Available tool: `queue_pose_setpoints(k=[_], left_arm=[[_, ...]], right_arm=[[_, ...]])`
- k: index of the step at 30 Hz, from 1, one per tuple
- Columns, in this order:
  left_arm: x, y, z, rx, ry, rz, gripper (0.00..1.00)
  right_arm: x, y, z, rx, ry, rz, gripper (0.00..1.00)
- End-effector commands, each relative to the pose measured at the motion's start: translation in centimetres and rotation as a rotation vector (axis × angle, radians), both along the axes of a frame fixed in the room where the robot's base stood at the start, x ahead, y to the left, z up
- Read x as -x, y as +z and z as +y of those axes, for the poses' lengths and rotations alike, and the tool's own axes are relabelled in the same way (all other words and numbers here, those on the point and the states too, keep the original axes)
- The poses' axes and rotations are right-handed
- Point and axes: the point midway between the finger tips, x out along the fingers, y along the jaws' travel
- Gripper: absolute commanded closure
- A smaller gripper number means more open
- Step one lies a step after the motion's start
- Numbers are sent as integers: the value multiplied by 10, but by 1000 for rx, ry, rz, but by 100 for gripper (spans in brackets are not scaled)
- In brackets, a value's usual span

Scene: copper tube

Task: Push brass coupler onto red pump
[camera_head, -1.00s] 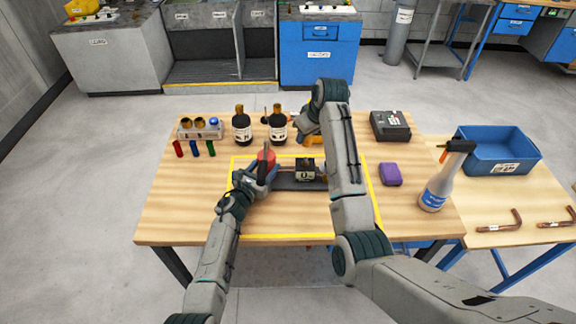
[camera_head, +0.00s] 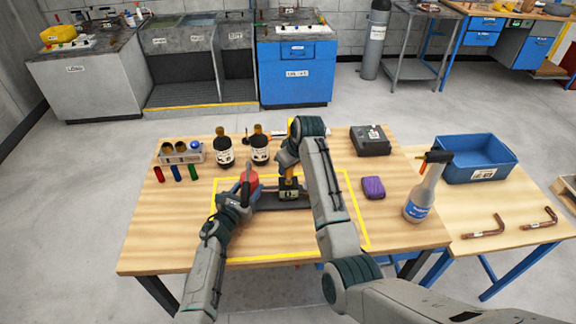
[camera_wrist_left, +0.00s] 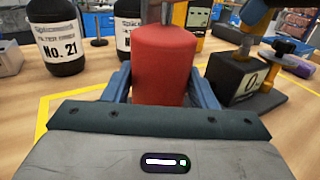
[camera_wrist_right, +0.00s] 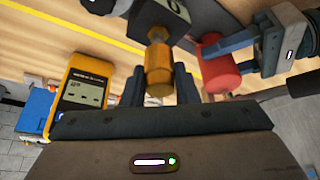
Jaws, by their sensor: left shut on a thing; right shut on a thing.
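The red pump (camera_head: 250,181) is in my left gripper (camera_head: 244,188), at the left end of a dark plate on the table. In the left wrist view the pump (camera_wrist_left: 165,65) stands between the blue-grey fingers, with a thin rod rising from its top. The brass coupler (camera_wrist_right: 158,74) is between the fingers of my right gripper (camera_wrist_right: 160,88), its end close to the black block (camera_wrist_right: 163,20). In the head view the coupler (camera_head: 289,173) shows just above the block (camera_head: 289,192), to the right of the pump and apart from it. My forearm partly hides the right gripper.
Dark bottles (camera_head: 224,152), a rack (camera_head: 181,152) and small coloured cylinders stand at the left. A yellow meter (camera_wrist_right: 80,88) is behind my right wrist. A purple block (camera_head: 373,188), spray bottle (camera_head: 421,196) and blue bin (camera_head: 478,160) are at the right. The table's front is clear.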

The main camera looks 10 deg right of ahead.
Motion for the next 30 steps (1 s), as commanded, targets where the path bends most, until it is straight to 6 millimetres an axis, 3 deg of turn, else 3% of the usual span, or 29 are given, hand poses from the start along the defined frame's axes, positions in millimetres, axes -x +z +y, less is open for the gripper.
queue_pose_setpoints(k=[10, 30], left_arm=[[0, -1, 0, -2, 1, 1, 89], [0, -1, 1, -2, 0, 1, 89]], right_arm=[[0, -17, 0, 1, 0, 1, 97], [0, -20, 0, 0, 0, 1, 97]])
